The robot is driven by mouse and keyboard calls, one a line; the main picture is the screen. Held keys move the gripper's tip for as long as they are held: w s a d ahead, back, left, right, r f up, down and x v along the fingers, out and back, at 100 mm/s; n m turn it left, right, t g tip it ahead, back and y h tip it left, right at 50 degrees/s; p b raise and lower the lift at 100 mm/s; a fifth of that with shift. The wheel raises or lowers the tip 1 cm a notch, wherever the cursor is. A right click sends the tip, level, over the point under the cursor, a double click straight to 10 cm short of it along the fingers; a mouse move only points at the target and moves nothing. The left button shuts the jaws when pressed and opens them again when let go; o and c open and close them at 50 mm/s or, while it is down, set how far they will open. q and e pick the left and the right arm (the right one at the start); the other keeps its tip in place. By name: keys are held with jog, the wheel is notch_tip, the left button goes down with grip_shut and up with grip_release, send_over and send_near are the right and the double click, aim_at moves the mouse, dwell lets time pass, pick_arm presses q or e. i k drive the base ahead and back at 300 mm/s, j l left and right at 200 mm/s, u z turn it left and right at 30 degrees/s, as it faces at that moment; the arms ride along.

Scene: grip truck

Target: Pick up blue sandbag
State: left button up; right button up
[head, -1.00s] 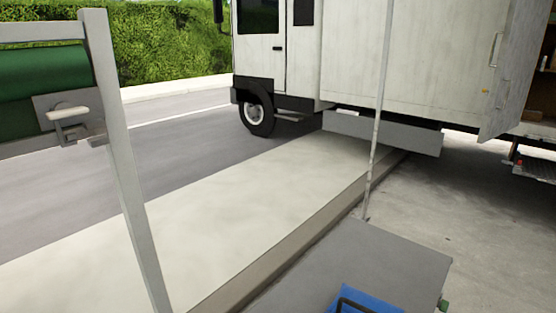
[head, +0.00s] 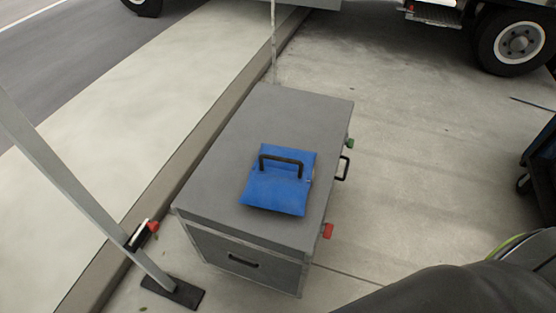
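The blue sandbag (head: 272,195) lies flat on top of a grey case (head: 222,195), near the middle of the head view. Its black handle stands up in an arch along its far half. Nothing covers the sandbag. Neither of my grippers shows in the head view.
The grey case has a black side handle (head: 344,168) and red and green knobs on its right. A metal stand leg (head: 85,185) slants down at the left to a black foot (head: 173,293). A truck wheel (head: 519,42) is at the upper right. Bare pavement (head: 420,170) lies right of the case.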

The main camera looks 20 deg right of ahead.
aim_at(278, 182)
jog(key=k, duration=0.95)
jog(key=k+u, duration=0.1)
jog(key=u, duration=0.35)
jog(key=k+u, duration=0.1)
jog(key=u, duration=0.35)
jog(key=k+j+u, duration=0.1)
jog(key=u, duration=0.35)
jog(key=l+u, duration=0.45)
jog(key=l, duration=0.3)
jog(key=k+l+u, duration=0.1)
jog(key=l+u, duration=0.4)
jog(key=l, duration=0.25)
jog(key=k+l, duration=0.1)
jog(key=l, duration=0.4)
jog(key=k+l, duration=0.1)
jog(key=l, duration=0.4)
jog(key=k+l, duration=0.1)
jog(key=l, duration=0.35)
jog(key=k+l, duration=0.1)
jog(key=l, duration=0.4)
jog(key=k+l, duration=0.1)
jog(key=l, duration=0.4)
